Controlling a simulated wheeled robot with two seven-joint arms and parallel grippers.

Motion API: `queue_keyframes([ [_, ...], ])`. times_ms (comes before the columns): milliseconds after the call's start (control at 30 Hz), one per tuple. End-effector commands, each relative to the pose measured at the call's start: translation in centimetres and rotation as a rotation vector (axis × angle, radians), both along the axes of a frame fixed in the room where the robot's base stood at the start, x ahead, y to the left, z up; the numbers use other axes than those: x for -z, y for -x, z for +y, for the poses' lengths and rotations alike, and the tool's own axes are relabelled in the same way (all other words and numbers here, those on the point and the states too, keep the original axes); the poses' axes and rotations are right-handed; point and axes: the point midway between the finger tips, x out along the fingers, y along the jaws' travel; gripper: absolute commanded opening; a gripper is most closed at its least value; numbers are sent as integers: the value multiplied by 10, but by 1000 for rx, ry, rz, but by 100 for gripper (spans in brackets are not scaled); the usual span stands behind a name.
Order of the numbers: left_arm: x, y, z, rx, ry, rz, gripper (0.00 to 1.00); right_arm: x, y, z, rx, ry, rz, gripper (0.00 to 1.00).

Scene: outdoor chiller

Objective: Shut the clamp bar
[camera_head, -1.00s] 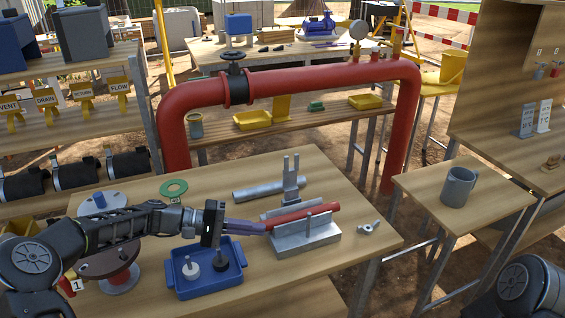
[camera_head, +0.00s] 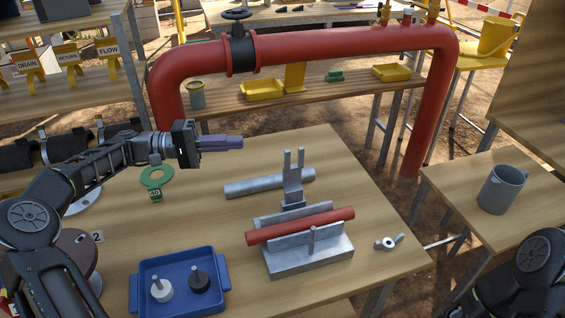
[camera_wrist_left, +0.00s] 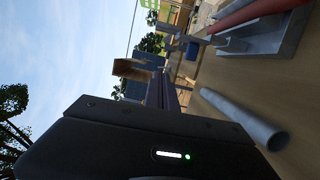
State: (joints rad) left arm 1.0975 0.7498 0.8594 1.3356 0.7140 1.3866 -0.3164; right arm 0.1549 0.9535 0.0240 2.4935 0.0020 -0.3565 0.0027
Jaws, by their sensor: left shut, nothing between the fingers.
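The clamp is a grey base (camera_head: 310,262) on the table, with a red pipe (camera_head: 300,226) lying in it and a short upright pin at its front. The clamp bar (camera_head: 293,180), a grey forked piece, stands upright at the back of the base, swung open. My left gripper (camera_head: 240,142) is shut and empty, in the air to the left of the clamp bar and apart from it. In the left wrist view the clamp base (camera_wrist_left: 285,38) and red pipe show at the upper right. My right gripper is out of view.
A loose grey pipe (camera_head: 245,186) lies behind the clamp. A wing nut (camera_head: 389,243) lies to its right. A large red pipe arch (camera_head: 340,42) stands behind the table.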

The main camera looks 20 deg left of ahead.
Motion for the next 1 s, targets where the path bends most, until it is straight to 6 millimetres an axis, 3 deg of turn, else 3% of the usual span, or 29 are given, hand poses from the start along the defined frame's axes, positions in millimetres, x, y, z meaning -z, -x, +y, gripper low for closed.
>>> queue_keyframes([
  [33, 11, 0, 1, -1, 0, -1, 0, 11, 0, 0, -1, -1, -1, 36],
  [300, 37, 0, 0, 0, 0, -1, 0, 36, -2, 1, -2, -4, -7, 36],
  [767, 37, 0, 0, 0, 0, -1, 0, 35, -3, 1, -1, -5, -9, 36],
  [1000, 36, -4, -14, 2, 1, 0, 0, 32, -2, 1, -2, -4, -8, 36],
])
